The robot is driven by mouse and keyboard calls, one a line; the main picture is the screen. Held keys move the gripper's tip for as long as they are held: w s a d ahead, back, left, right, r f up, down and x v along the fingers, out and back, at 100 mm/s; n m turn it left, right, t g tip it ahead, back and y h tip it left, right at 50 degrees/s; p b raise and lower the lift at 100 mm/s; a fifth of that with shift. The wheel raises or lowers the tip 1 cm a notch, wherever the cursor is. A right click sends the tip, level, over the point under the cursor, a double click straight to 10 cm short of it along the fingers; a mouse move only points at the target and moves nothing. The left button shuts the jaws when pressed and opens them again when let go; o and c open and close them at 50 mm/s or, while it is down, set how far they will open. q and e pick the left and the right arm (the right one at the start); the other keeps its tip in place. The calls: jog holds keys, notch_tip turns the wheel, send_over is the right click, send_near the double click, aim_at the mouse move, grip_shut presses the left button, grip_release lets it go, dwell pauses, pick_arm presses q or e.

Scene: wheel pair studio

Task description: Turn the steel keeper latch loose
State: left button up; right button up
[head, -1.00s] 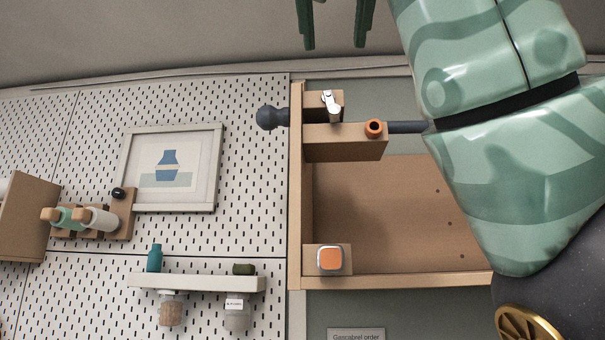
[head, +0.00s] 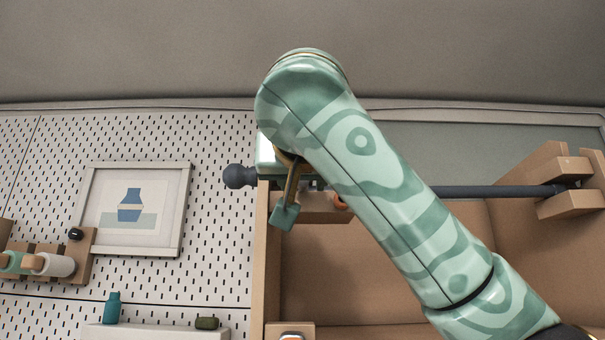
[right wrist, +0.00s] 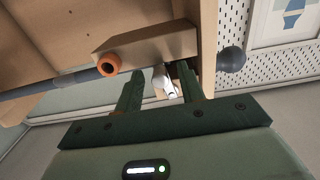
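The steel keeper latch (right wrist: 168,86) is a small bright metal lever beside the wooden block (right wrist: 150,45) in the right wrist view. It shows in the gap between the two dark green fingers of my right gripper (right wrist: 162,74). The fingers are apart; I cannot tell whether either touches the latch. In the head view my right arm covers the latch and most of the gripper. A dark rod (head: 480,191) with a ball end (head: 239,176) runs along the wooden frame. An orange collar (right wrist: 109,65) sits by the block. My left gripper is out of view.
The rod's right end meets wooden brackets (head: 568,203). A pegboard (head: 215,250) with a framed picture (head: 132,208), rollers and a small shelf (head: 150,331) fills the left. An open wooden case (head: 370,270) lies below the rod. The wall above is bare.

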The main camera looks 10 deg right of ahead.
grip_shut()
jog(key=n+b, duration=0.1)
jog(key=b, duration=0.2)
jog(key=shift+d+f+n, duration=0.15)
jog(key=shift+d+n, duration=0.15)
jog(key=shift+n, duration=0.1)
jog(key=shift+s+d+r+n+p, duration=0.2)
jog(key=shift+d+r+n, duration=0.45)
jog(key=shift+n, duration=1.7)
jog(key=shift+s+d+r+n+p, duration=0.1)
jog(key=shift+d+r+n+p, duration=0.25)
jog(key=shift+r+n, duration=1.3)
jog(key=shift+s+d+r+n+p, duration=0.1)
jog(key=shift+d+n, duration=0.45)
jog(key=shift+n, duration=2.45)
